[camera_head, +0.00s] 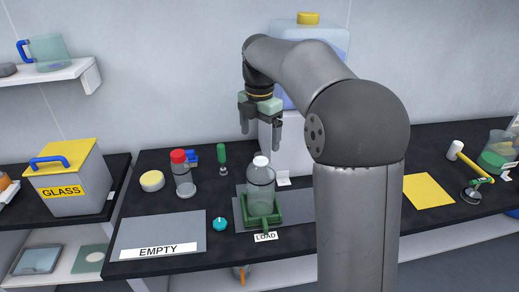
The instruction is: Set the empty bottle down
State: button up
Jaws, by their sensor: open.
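A clear grey bottle (261,189) with a white top stands upright in a green holder (276,216) by a LOAD label (265,237). It looks empty, though its contents are hard to tell. A clear jar-like bottle (184,181) with a red cap stands on the black bench to the left. The grey mat marked EMPTY (187,224) at the front left of the bench is bare. My gripper (261,138) points down above and behind the holder bottle in the picture. It is open, with nothing between its fingers, and apart from the bottle.
A turquoise-capped small item (221,224) sits between the EMPTY mat and the holder. A green-handled tool (222,157) and a yellow-lidded round tub (152,181) stand behind. A large blue-tinted container (322,40) rises at the back. A GLASS bin (70,180) is left.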

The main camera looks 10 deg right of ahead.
jog(key=shift+r, duration=0.9)
jog(key=shift+s, duration=0.15)
jog(key=s+f+m, duration=0.5)
jog(key=s+m, duration=0.3)
jog(key=s, duration=0.2)
jog(key=s+f+m, duration=0.5)
jog(key=s+m, duration=0.3)
jog(key=s, duration=0.2)
jog(key=s+f+m, duration=0.5)
jog(key=s+m, duration=0.3)
jog(key=s, duration=0.2)
jog(key=shift+s+t, duration=0.2)
jog(key=shift+t, duration=0.1)
